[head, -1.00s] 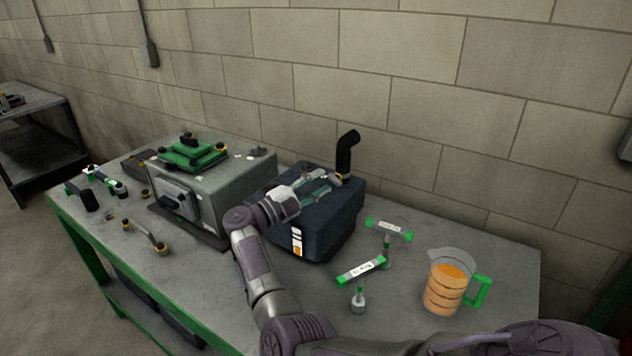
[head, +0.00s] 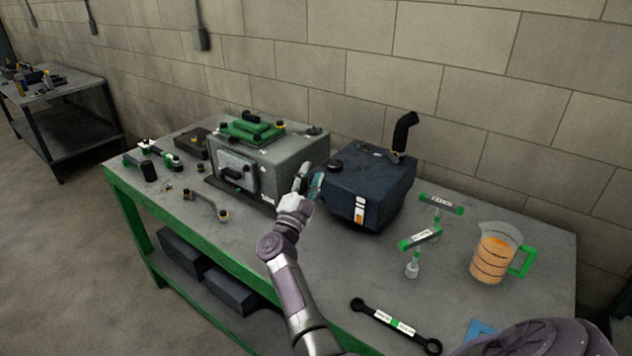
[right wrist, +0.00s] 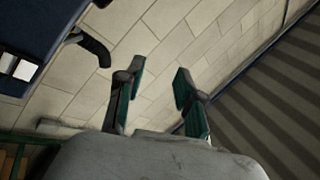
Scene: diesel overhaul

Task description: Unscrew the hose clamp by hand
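A black elbow hose (head: 405,130) stands up from the back right of a dark blue tank (head: 380,188) on the bench. A clamp at its base is too small to make out clearly. The hose (right wrist: 92,46) also shows at the upper left of the right wrist view, apart from the fingers. My right gripper (head: 309,180) is in front of the gap between the tank and the grey engine block, left of the hose. In the right wrist view its two green-padded fingers (right wrist: 158,92) are apart with nothing between them. My left gripper is not in view.
A grey engine block (head: 275,165) with a green top part stands left of the tank. A curved pipe (head: 207,203) lies at the bench's front left. Green-handled tools (head: 420,238), an orange-filled jug (head: 492,258) and a black wrench (head: 395,325) are on the right.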

